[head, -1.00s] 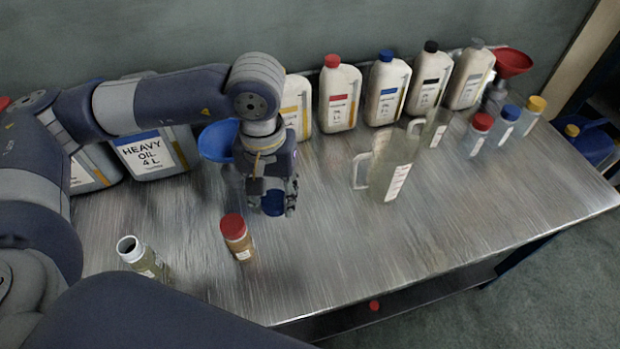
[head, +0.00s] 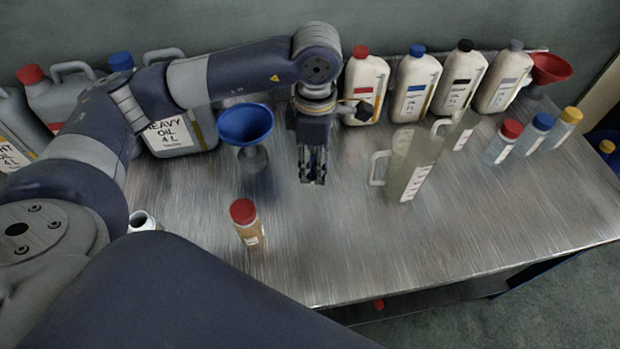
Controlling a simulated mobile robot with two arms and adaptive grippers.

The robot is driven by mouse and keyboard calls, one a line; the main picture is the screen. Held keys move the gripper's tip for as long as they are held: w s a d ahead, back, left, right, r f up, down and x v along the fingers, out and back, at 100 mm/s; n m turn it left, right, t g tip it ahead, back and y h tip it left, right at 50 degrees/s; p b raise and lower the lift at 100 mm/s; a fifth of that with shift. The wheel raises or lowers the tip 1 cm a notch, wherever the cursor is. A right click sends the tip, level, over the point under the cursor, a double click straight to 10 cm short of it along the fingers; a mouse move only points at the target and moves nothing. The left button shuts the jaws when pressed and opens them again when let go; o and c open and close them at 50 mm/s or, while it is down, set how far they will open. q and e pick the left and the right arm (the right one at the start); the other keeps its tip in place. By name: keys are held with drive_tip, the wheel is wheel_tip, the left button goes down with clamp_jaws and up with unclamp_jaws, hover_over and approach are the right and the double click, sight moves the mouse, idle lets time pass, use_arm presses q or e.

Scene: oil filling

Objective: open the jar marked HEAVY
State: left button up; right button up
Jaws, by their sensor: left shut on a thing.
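An open jar (head: 145,222) with no cap stands at the table's left, mostly hidden behind my arm; its label cannot be read. A jar with a red cap (head: 246,222) stands upright to its right. My left gripper (head: 313,178) is above the table, right of the blue funnel, fingers pointing down. It is shut on a blue cap, which its fingers hide now but which showed between them earlier. A large grey can labelled HEAVY OIL 4 L (head: 175,135) stands at the back left, partly behind my arm. My right gripper is not in view.
A blue funnel (head: 245,125) stands left of my left gripper. A clear measuring jug (head: 412,165) stands to its right. Several white oil bottles (head: 414,85) line the back. Small capped jars (head: 503,141) and a red funnel (head: 549,68) are at the right. The table's front middle is clear.

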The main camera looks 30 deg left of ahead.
sight(312, 189)
use_arm(q)
drive_tip(key=n, duration=0.2)
drive_tip(key=w+n, duration=0.1)
drive_tip(key=shift+a+f, duration=0.1)
drive_tip(key=shift+f, duration=0.15)
drive_tip(key=n, duration=0.3)
drive_tip(key=shift+w+a+f+n, duration=0.2)
drive_tip(key=shift+w+n, duration=0.1)
drive_tip(key=shift+n, duration=0.1)
drive_tip(key=w+f+n, duration=0.1)
drive_tip(key=f+n, duration=0.3)
drive_tip(key=n, duration=0.4)
drive_tip(key=w+a+f+n, duration=0.1)
drive_tip(key=f+n, duration=0.4)
drive_tip(key=n, duration=0.3)
drive_tip(key=w+a+f+n+p, duration=0.1)
drive_tip(key=f+n, duration=0.3)
drive_tip(key=n, duration=0.4)
drive_tip(key=shift+w+a+f, duration=0.2)
drive_tip(key=shift+f, duration=0.45)
